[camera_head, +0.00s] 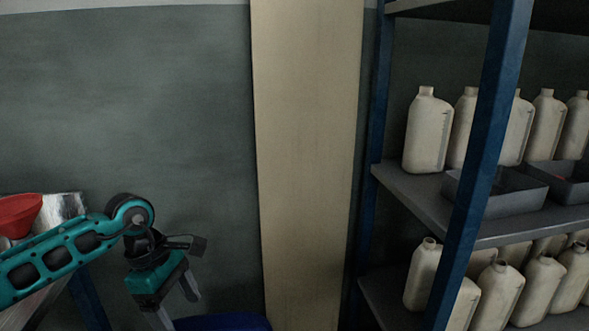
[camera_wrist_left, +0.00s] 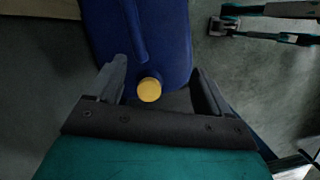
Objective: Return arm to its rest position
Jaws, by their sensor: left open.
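My left arm comes in from the left in the head view, and its gripper (camera_head: 177,308) points down, open and empty. In the left wrist view the open fingers (camera_wrist_left: 158,78) stand apart, with a blue canister (camera_wrist_left: 138,35) with a yellow cap (camera_wrist_left: 149,90) showing between and beyond them. I cannot tell how far the fingers are from the canister. A blue top (camera_head: 222,322), likely the same canister, shows at the bottom edge of the head view, just right of the gripper.
A red funnel (camera_head: 18,214) sits at the left, behind my left arm. A blue-posted shelf (camera_head: 425,190) with several pale bottles (camera_head: 428,130) and grey trays (camera_head: 500,190) stands at the right. A beige pillar (camera_head: 308,160) stands against the grey wall. The space above my arm is clear.

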